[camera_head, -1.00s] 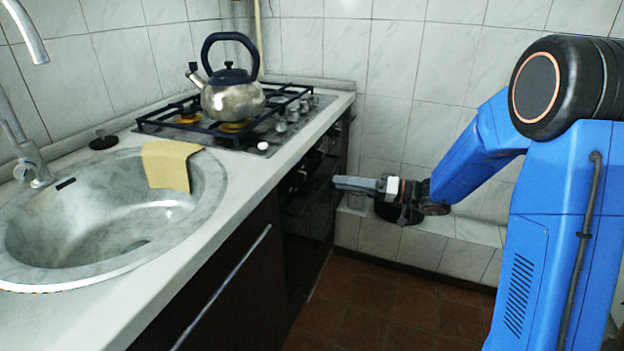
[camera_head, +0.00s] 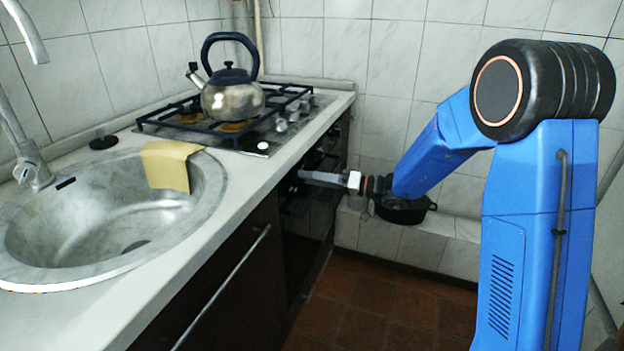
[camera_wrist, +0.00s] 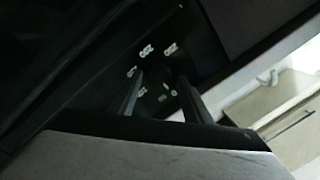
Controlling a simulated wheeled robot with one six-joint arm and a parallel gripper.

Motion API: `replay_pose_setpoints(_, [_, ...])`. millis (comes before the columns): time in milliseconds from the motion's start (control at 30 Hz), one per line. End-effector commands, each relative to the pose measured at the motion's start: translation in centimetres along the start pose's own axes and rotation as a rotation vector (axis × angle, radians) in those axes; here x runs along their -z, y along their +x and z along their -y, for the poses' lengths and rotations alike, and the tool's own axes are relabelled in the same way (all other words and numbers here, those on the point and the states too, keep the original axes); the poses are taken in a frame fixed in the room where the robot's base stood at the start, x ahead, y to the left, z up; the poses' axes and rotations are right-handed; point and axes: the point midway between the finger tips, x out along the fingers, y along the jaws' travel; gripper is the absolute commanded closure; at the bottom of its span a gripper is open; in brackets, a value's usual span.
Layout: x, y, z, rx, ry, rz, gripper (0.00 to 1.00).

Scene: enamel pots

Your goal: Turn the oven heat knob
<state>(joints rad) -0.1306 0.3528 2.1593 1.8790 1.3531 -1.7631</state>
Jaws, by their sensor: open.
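The oven (camera_head: 318,225) is a dark front under the counter, right of the sink cabinet. In the wrist view its dark panel carries pale number marks (camera_wrist: 145,50) set around a dark round shape, which looks like the heat knob (camera_wrist: 181,84). The knob is hard to make out, and I cannot tell it apart in the head view. My gripper (camera_head: 304,175) points left at the upper oven front, close to it. In the wrist view my gripper's fingers (camera_wrist: 160,82) are apart, with the number marks beyond and between them. I cannot tell whether they touch the knob.
The counter edge (camera_head: 290,160) runs just above my gripper. A gas hob (camera_head: 262,143) with a steel kettle (camera_head: 232,100) stands above the oven. A black pot (camera_head: 405,212) sits on a tiled ledge behind my arm. The brown floor (camera_head: 370,310) is clear.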

Motion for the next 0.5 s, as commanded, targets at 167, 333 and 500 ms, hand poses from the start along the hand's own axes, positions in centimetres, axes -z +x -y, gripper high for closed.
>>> replay_pose_setpoints(167, [0.01, -0.02, 0.00, 0.000, 0.000, 0.000, 0.86])
replay_pose_setpoints(333, [0.01, -0.03, -0.01, 0.000, 0.001, 0.000, 0.96])
replay_pose_setpoints(500, [0.00, -0.04, -0.02, 0.002, 0.021, -0.002, 0.96])
